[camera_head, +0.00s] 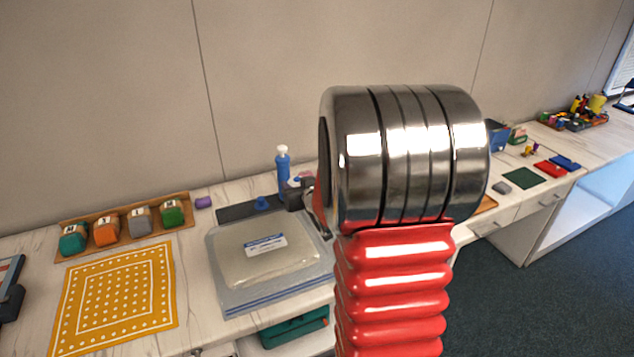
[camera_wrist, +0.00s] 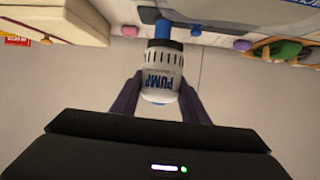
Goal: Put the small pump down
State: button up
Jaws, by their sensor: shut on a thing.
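In the wrist view, the small pump (camera_wrist: 161,78) is a white body with blue "PUMP" lettering that reads upside down. It has a dark slotted collar and a blue end pointing to the top of the picture, toward the counter. My gripper (camera_wrist: 162,92) is shut on its body, one dark finger on each side. Whether the blue end touches the counter I cannot tell. In the head view, part of my dark gripper (camera_head: 293,196) shows over the back of the counter, mostly hidden by my arm. The pump is not clear there.
A blue bottle with a white cap (camera_head: 282,172) stands at the wall. A purple block (camera_head: 204,202) lies near the rack.

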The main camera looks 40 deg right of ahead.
jog(key=w+a+f+n+y, duration=0.1)
jog(key=w+a+n+y, duration=0.1)
jog(key=a, duration=1.3)
jog(key=w+a+f+n+y, duration=0.2)
jog(key=w+a, duration=0.1)
jog(key=a, duration=1.2)
jog(key=shift+w+a+t+y, duration=0.15)
jog(key=shift+a+t+y, duration=0.15)
jog(key=shift+a+t, duration=0.1)
jog(key=shift+f, duration=0.1)
